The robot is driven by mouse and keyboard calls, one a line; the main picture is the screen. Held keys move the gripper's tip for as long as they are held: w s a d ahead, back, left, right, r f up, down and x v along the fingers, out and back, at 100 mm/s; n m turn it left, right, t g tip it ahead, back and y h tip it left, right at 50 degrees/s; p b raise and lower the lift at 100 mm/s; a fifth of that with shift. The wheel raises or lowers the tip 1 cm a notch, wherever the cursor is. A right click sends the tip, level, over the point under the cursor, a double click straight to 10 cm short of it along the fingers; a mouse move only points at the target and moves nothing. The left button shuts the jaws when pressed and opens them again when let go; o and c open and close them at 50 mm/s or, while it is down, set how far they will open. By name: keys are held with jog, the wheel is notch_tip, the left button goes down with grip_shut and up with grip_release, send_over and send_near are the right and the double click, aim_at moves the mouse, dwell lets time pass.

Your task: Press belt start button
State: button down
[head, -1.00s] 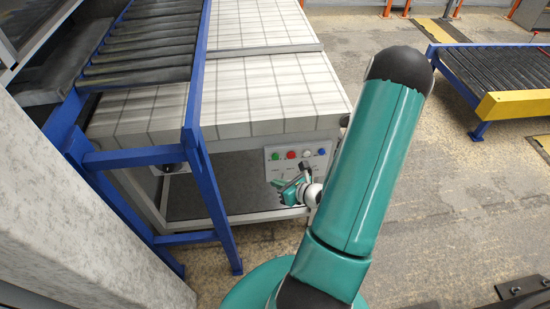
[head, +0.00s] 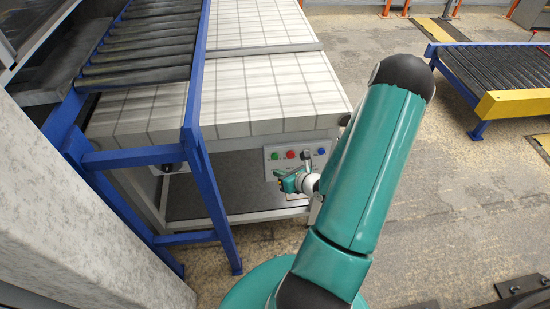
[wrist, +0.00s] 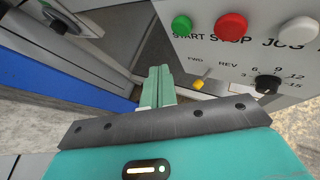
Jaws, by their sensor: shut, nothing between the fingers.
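The control panel (head: 286,157) is on the front of the white-topped table. Its green button (wrist: 181,26) is labelled START in the wrist view, and it also shows in the head view (head: 274,156). The red button (wrist: 231,27) beside it is labelled STOP, and a white button (wrist: 298,30) labelled JOG is further right. My gripper (wrist: 160,70) is shut and empty. In the wrist view its fingertips lie below and left of the green button, apart from it in the picture. In the head view my gripper (head: 282,183) is low in front of the panel.
A yellow FWD/REV selector (wrist: 198,84) and a black numbered knob (wrist: 268,84) sit below the buttons. A blue frame leg (head: 218,205) stands left of the panel. A roller conveyor (head: 500,75) with a yellow end is at the right. Open floor lies between.

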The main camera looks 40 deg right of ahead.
jog(key=shift+w+d, duration=0.5)
jog(key=shift+w, duration=0.25)
jog(key=shift+w+d, duration=0.5)
jog(key=shift+w, duration=0.25)
dwell(0.9)
jog(key=shift+w+d, duration=0.25)
jog(key=shift+w, duration=0.1)
jog(key=shift+w+d, duration=0.25)
jog(key=shift+w, duration=0.1)
dwell(0.7)
dwell(0.4)
jog(key=shift+s+a, duration=0.5)
jog(key=shift+s, duration=0.2)
jog(key=shift+s+a, duration=0.7)
jog(key=shift+s, duration=0.35)
jog(key=shift+s+a, duration=0.7)
jog(key=shift+s, duration=0.35)
